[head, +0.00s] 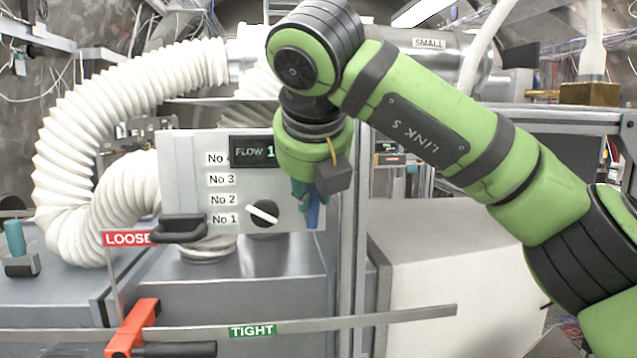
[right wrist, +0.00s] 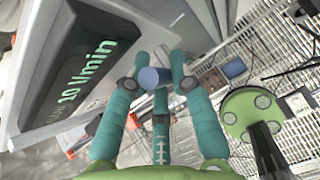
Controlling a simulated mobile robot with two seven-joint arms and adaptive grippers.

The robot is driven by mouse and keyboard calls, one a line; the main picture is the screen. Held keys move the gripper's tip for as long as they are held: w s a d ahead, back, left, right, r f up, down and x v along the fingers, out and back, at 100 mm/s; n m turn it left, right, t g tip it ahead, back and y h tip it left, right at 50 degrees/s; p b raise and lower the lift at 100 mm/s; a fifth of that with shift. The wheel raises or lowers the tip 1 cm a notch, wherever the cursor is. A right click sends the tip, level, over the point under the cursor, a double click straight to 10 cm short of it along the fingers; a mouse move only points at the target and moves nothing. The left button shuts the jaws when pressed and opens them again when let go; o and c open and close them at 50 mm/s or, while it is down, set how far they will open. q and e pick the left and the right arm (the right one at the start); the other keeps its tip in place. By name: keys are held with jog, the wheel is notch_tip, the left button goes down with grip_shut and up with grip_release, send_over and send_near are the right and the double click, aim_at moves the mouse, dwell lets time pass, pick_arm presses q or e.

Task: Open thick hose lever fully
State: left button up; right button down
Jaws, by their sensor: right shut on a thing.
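A thick white corrugated hose (head: 75,135) curves down the left side. A grey control box (head: 185,170) carries a flow display (head: 252,151), labels No 1 to No 4 and a black dial (head: 263,213) with a white pointer near No 1. My right gripper (head: 306,203) points down at the box's right edge, its teal fingers around a blue handle (head: 314,212), which I take to be the lever. In the right wrist view, my right gripper (right wrist: 160,78) is closed about the blue handle (right wrist: 152,77), beside the display reading 10 l/min. My left gripper is not in view.
A red-orange clamp (head: 131,327) with a black grip sits on a metal bar between the LOOSE (head: 126,239) and TIGHT (head: 252,330) labels. A black handle (head: 180,229) projects left of the dial. A metal post (head: 352,240) stands right of the box.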

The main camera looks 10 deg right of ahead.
jog(key=shift+a+r+h, duration=0.1)
jog(key=shift+a+h, duration=0.1)
jog(key=shift+h, duration=0.3)
jog(key=shift+n, duration=0.3)
jog(key=c, duration=1.1)
grip_release()
jog(key=shift+o, duration=0.2)
jog(key=v, duration=0.8)
